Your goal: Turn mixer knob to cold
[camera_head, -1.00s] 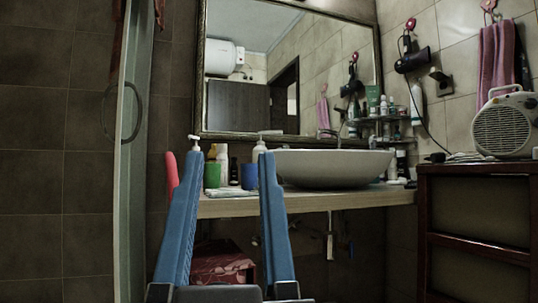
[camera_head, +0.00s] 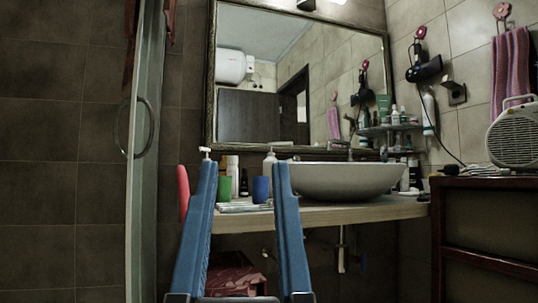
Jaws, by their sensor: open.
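My gripper (camera_head: 245,165) is open and empty, its two long blue fingers pointing up at the bottom centre of the head view. The white vessel basin (camera_head: 345,181) sits on a wooden counter (camera_head: 375,212), beyond and to the right of my gripper. A small, dim faucet (camera_head: 349,153) shows behind the basin's rim, in front of the mirror. The mixer knob is too small and dark to make out. My fingers appear apart from the basin and faucet.
Bottles and cups, among them a blue cup (camera_head: 261,189), stand left of the basin. A mirror (camera_head: 290,85) hangs behind. A glass door (camera_head: 142,150) stands at left. A dark cabinet (camera_head: 490,225) with a white fan heater (camera_head: 517,138) is at right.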

